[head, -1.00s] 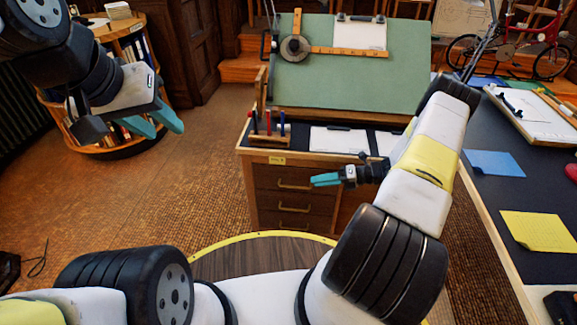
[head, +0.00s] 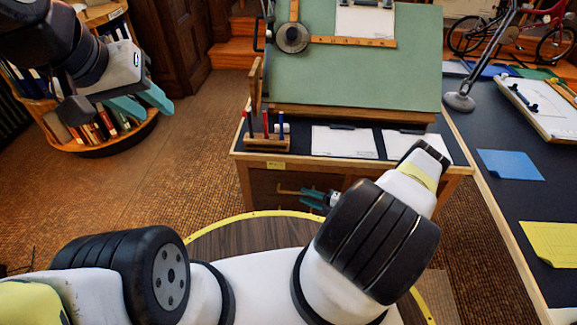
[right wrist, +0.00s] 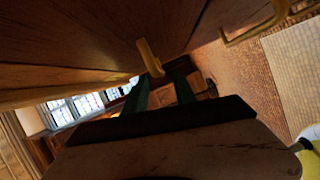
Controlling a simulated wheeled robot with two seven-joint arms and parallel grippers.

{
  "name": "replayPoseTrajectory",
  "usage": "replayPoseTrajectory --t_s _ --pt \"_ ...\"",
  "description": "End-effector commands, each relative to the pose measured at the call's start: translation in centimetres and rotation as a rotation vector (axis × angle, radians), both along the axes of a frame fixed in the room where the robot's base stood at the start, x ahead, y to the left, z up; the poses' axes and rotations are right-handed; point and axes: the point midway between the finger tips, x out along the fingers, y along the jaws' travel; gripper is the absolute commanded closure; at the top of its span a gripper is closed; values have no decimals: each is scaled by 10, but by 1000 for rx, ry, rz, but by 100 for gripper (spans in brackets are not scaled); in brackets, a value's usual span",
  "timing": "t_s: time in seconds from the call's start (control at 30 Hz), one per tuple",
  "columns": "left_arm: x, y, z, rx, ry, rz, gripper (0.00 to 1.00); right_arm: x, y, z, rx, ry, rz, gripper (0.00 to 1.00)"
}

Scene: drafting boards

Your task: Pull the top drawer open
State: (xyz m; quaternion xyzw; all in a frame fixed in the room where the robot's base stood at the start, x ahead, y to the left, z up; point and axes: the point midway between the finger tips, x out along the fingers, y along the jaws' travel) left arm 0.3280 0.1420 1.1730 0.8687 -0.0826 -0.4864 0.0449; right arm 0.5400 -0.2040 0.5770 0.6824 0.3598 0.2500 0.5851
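The top drawer (head: 262,184) is in the wooden desk below the green drafting board, its front seemingly flush with the desk. Its brass handle (head: 288,191) is partly hidden by my right gripper (head: 316,196). In the right wrist view, that gripper's two teal fingers (right wrist: 159,85) are apart, with a brass handle (right wrist: 149,57) at the gap between their tips. I cannot tell whether they touch it. My left gripper (head: 143,103) is open and empty in the air at the left, far from the desk.
A second brass handle (right wrist: 257,25) shows in the right wrist view. A pen rack (head: 266,142) and white paper (head: 344,142) are on the desk top. A dark table (head: 490,205) stands at the right, a round bookcase (head: 95,140) at the left. Floor between is clear.

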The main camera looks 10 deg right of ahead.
Motion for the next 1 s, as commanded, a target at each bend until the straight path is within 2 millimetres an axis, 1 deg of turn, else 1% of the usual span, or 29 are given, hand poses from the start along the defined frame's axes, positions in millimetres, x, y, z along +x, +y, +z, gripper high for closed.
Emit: replayPoseTrajectory --t_s 0.03,0.1,0.3,0.43,0.63,0.67,0.8,0.83,1.0 --pt "0 0 0 0 0 0 64 6 8 0 0 -1 3 67" --pt "0 0 0 0 0 0 64 13 17 -1 0 -2 2 67" --pt "0 0 0 0 0 0 64 27 34 -3 -2 -2 1 67" --pt "0 0 0 0 0 0 64 30 38 -3 -2 -2 1 67" --pt "0 0 0 0 1 0 64 30 38 -3 -2 -2 0 67" --pt "0 0 0 0 1 0 64 30 38 -3 -2 -2 0 69" --pt "0 0 0 0 1 0 64 30 38 -3 -2 -2 0 97" --pt "0 0 0 0 1 0 64 30 38 -3 -2 -2 0 100" --pt "0 0 0 0 0 0 64 30 38 -3 -3 -2 0 100"
